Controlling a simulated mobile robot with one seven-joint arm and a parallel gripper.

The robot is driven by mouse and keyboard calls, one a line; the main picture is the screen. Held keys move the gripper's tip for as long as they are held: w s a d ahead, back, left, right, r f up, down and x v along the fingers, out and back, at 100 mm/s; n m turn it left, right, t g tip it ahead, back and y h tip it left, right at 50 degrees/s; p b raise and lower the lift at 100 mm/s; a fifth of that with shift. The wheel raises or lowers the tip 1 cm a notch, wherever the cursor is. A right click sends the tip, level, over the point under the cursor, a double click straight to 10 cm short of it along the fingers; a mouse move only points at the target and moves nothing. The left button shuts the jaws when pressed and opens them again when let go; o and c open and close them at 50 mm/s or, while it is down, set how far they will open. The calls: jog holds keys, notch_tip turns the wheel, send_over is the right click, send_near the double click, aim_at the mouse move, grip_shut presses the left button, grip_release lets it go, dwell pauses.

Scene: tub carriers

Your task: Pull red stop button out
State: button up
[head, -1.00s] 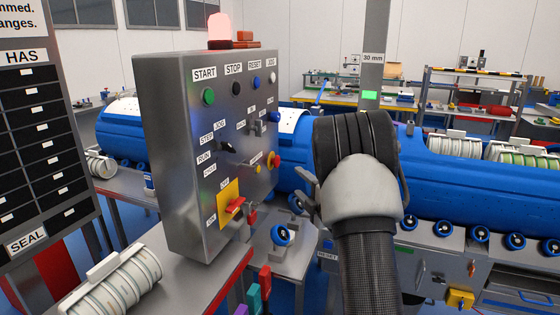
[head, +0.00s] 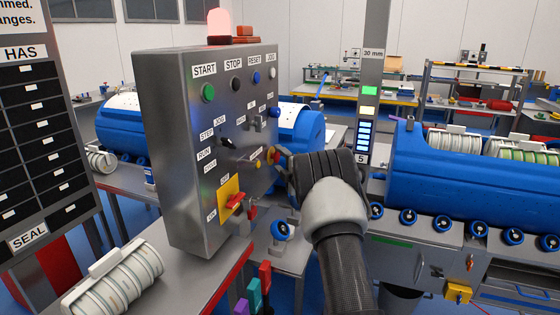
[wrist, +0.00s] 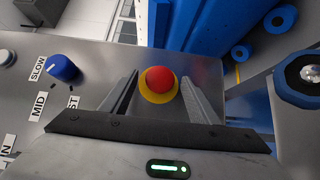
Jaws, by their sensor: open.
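The red stop button (wrist: 160,79) is a round red mushroom head on a yellow ring, on the face of the grey control panel (head: 180,150). In the wrist view it lies between the two open fingers of my gripper (wrist: 160,97), with space on both sides. In the head view my gripper (head: 282,163) is at the panel's right edge. The button (head: 272,155) shows there only in part, beside the fingertips. I cannot tell how deep the fingers reach around it.
A blue speed knob (wrist: 63,68) is left of the button. The panel also has a red-handled yellow switch (head: 230,202) and a green start button (head: 208,93). Blue tubs (head: 450,180) on rollers stand to the right. A white ribbed cylinder (head: 115,277) lies at the front left.

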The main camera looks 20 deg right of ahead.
jog(key=shift+c, duration=0.3)
grip_shut()
jog(key=shift+s+d+f+b, duration=0.2)
jog(key=shift+s+d+b, duration=0.25)
jog(key=shift+b, duration=0.55)
jog(key=shift+d+r, duration=0.15)
jog(key=shift+d, duration=0.15)
jog(key=shift+o, duration=0.3)
grip_release()
jog(key=shift+s, duration=0.1)
jog(key=s+d, duration=0.1)
jog(key=s, duration=1.6)
jog(key=shift+s+d+b, duration=0.2)
jog(key=shift+d+b, duration=0.15)
jog(key=shift+d, duration=0.05)
